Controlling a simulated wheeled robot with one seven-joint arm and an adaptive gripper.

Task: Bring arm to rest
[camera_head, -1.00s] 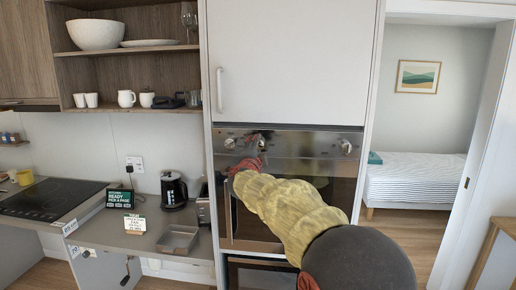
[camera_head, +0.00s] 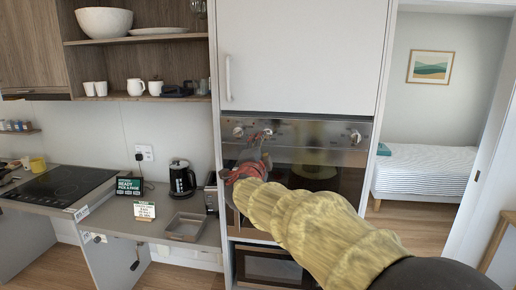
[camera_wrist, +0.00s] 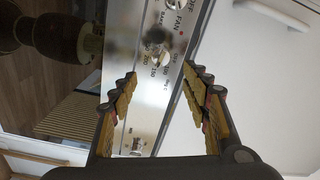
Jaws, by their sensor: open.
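My gripper (camera_wrist: 163,110) is open and empty in the wrist view, its two padded fingers apart. Between and beyond them is the oven's control panel with a knob (camera_wrist: 157,52) and printed numbers around it. In the head view my gripper (camera_head: 262,140) is in front of the upper left of the built-in oven (camera_head: 345,190), near its knobs. My arm, in a yellow sleeve, reaches in from the lower right and covers part of the oven door. I cannot tell whether a fingertip touches the panel.
A counter (camera_head: 125,222) at the left holds a black kettle (camera_head: 182,179), a grey tray (camera_head: 186,227) and small signs. A black hob (camera_head: 62,184) lies further left. A white cupboard door (camera_head: 305,55) is above the oven. An open doorway to a bed (camera_head: 425,170) is at the right.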

